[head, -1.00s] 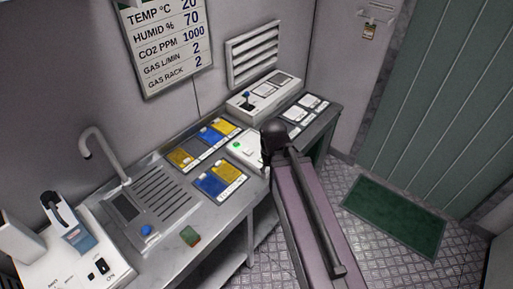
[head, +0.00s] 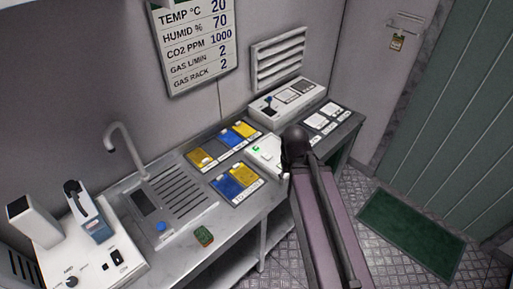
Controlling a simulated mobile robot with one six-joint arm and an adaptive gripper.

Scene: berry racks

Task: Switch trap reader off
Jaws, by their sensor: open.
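A white box with a small green light (head: 257,149) stands on the steel bench, partly hidden behind the dark rounded end of my arm. I cannot tell for sure whether it is the trap reader. At the left end of the bench is a white device (head: 93,245) with an upright scope-like head, a dark knob and a black rocker switch (head: 117,257); its lettering is too small to read surely. My arm reaches up from the lower right to the bench by the white box. My gripper is hidden behind the arm.
Blue and yellow cards (head: 237,183) lie on the bench (head: 188,244) near a sink tap (head: 122,143). A grey-white box (head: 287,103) and white cards are at the back right. A green mat (head: 410,235) lies on the floor.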

